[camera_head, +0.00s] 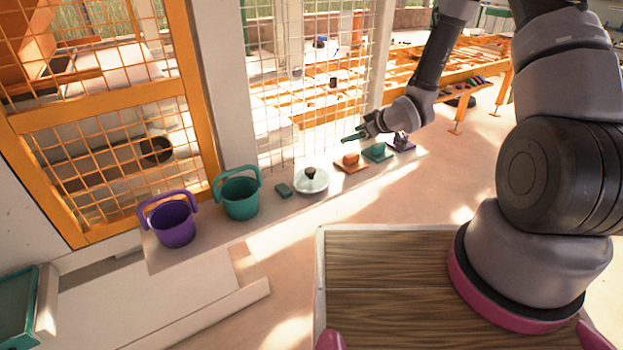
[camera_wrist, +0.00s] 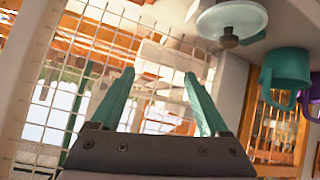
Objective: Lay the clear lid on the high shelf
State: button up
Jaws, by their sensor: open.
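The clear lid (camera_head: 313,184), a pale round disc with a dark knob, lies knob up on the long pale ledge (camera_head: 205,241) in the head view. It also shows at the top of the wrist view (camera_wrist: 231,17), where the picture is turned over. My gripper (camera_head: 348,139) is above and to the right of the lid in the head view, apart from it. Its teal fingers (camera_wrist: 159,74) are spread with nothing between them in the wrist view. I cannot make out a high shelf for certain in either view.
Left of the lid stand a purple bucket (camera_head: 172,224), a teal bucket (camera_head: 240,198) and a small dark green block (camera_head: 283,189). Right of it are orange (camera_head: 350,160), teal (camera_head: 378,151) and purple (camera_head: 401,141) pieces. A wire mesh panel (camera_head: 300,120) rises behind.

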aim_at(306, 170)
jog(key=s+a+f+y, duration=0.1)
jog(key=a+f, duration=0.2)
jog(key=s+a+f+n+y, duration=0.1)
jog(key=s+a+f+y, duration=0.1)
jog(key=a+f, duration=0.2)
jog(key=s+a+f+n+y, duration=0.1)
jog(key=a+f, duration=0.3)
jog(key=shift+s+a+f, duration=0.1)
jog(key=shift+s+f, duration=0.05)
jog(key=shift+s, duration=0.2)
jog(key=shift+x, duration=3.2)
jog(key=shift+c, duration=0.3)
grip_shut()
